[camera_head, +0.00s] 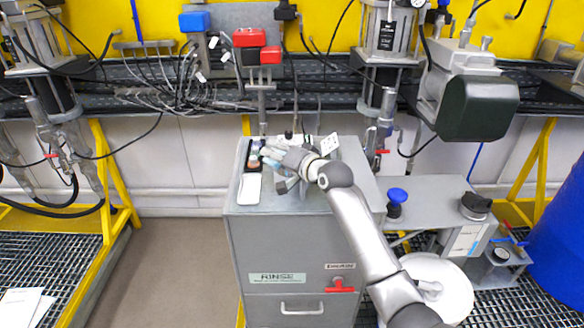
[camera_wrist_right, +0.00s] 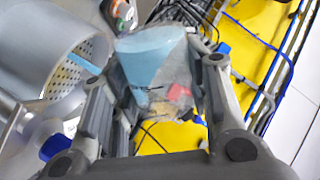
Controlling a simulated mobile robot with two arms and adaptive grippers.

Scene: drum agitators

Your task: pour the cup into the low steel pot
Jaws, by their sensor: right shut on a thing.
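My right gripper (camera_head: 276,158) is over the back of the grey cabinet top, its arm coming up from the lower right. It is shut on the cup (camera_wrist_right: 150,55), which shows as a pale-blue and greyish, see-through shape between the fingers. In the head view the cup is mostly hidden by the gripper. A round steel vessel (camera_wrist_right: 72,62) with a perforated inner plate is at the left of the right wrist view, beside the left finger; I cannot tell if it is the low steel pot. My left gripper is not in view.
The grey cabinet (camera_head: 275,230) carries a dark tray (camera_head: 243,160) with small items and a white slab (camera_head: 249,188) at its left edge. A blue-topped knob (camera_head: 397,196) stands on the bench at right. Hoses, cables and agitator stands line the back.

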